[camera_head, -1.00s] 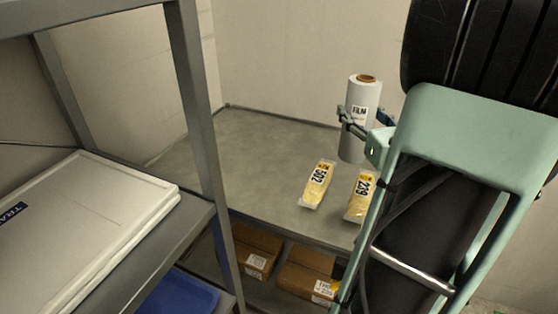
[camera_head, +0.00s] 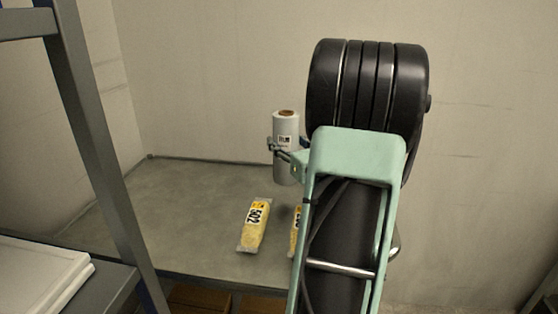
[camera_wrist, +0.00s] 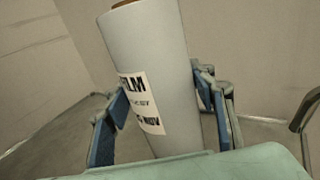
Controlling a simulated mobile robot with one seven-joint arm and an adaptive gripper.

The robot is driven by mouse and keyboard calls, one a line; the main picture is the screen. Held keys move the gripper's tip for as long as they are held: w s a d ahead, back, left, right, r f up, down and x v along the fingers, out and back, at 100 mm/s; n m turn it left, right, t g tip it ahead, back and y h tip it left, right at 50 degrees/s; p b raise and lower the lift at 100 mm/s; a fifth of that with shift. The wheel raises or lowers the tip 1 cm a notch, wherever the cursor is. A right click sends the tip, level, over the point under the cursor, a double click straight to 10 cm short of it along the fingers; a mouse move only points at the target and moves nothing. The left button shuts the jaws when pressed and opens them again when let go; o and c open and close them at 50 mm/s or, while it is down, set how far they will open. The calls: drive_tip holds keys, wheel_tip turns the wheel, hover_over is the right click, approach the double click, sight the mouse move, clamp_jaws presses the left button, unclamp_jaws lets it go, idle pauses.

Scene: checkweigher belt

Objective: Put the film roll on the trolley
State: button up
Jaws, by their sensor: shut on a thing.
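The film roll (camera_head: 286,126) is a pale grey-white upright cylinder with a brown core and a printed label. My gripper (camera_head: 284,148) is shut around it, below its top. In the wrist view the film roll (camera_wrist: 152,70) stands between the two blue-padded fingers of my gripper (camera_wrist: 160,125), tilted slightly in the picture. The roll is over the grey table top at its back; I cannot tell whether its base touches the surface. Its lower end is partly hidden by my arm. I see no trolley that I can make out for certain.
A yellow pack marked 502 (camera_head: 254,226) lies on the grey table (camera_head: 185,215), with a second yellow pack (camera_head: 295,232) partly behind my arm. Brown boxes (camera_head: 200,298) sit below. A grey rack post (camera_head: 95,150) and a white lidded box (camera_head: 40,280) are at left.

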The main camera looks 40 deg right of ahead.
drive_tip(key=shift+w+d+f+b, duration=0.25)
drive_tip(key=shift+w+f, duration=0.1)
drive_tip(key=shift+f, duration=0.55)
drive_tip(key=shift+w+d+f+b, duration=0.2)
drive_tip(key=shift+w+f, duration=0.1)
drive_tip(key=shift+f, duration=0.65)
drive_tip(key=shift+w+d+f+b, duration=0.15)
drive_tip(key=shift+w+d+f, duration=0.15)
drive_tip(key=shift+f, duration=0.6)
drive_tip(key=shift+f, duration=0.2)
drive_tip(key=o, duration=1.9)
drive_tip(key=shift+a, duration=0.1)
drive_tip(key=shift+r, duration=0.1)
drive_tip(key=v, duration=0.7)
drive_tip(key=shift+s+p, duration=0.25)
drive_tip(key=shift+p, duration=0.1)
